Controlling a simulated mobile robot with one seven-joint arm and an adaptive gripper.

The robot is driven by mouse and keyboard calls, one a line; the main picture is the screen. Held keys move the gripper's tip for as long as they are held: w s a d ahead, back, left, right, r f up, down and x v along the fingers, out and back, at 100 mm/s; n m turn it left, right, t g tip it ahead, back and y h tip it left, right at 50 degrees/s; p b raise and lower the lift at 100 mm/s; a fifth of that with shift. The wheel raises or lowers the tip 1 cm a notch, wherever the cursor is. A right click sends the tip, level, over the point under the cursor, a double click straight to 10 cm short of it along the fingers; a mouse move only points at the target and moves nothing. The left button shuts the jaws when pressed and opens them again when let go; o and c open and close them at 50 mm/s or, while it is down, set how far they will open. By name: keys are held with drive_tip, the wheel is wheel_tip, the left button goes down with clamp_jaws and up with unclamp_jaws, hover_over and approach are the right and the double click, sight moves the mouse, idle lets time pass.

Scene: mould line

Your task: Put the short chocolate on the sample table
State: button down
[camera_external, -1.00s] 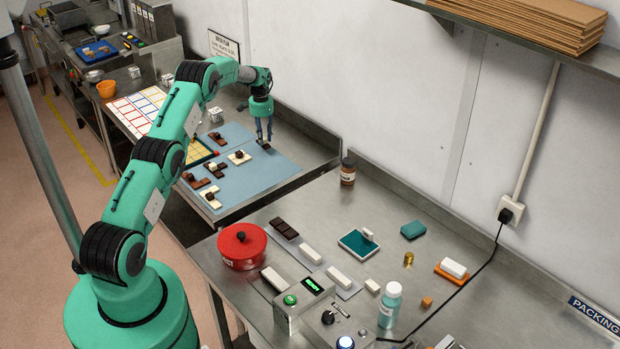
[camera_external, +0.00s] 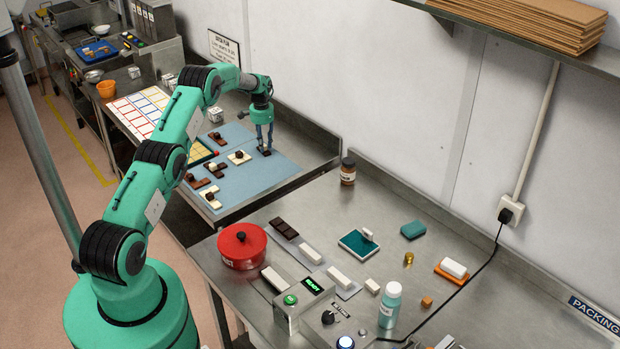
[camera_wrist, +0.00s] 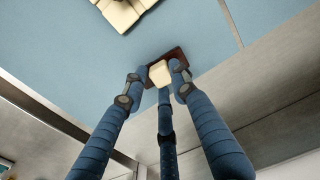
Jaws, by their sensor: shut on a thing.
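My gripper (camera_external: 265,149) is at the right part of the blue mat on the far table, its fingers pointing down. In the wrist view my gripper (camera_wrist: 160,73) is shut on a small chocolate, with a cream square knob (camera_wrist: 160,75) between the fingertips and a dark brown base (camera_wrist: 178,55) under it. The short chocolate shows in the external view only as a small dark shape (camera_external: 264,152) at the fingertips. I cannot tell whether it touches the mat or is just above it. The fingers hide part of it.
Several other brown and cream chocolates stand on the blue mat (camera_external: 277,172) to the left, one cream piece (camera_external: 239,157) close by. The near steel table holds a red pot (camera_external: 242,247), a brown jar (camera_external: 348,172) and bars on a tray. A wall stands behind.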

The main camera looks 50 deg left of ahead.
drive_tip(key=shift+f, duration=0.1)
drive_tip(key=c, duration=1.5)
unclamp_jaws()
drive_tip(key=shift+o, duration=0.2)
wheel_tip(320, 180, up, 12)
drive_tip(key=shift+b, duration=0.3)
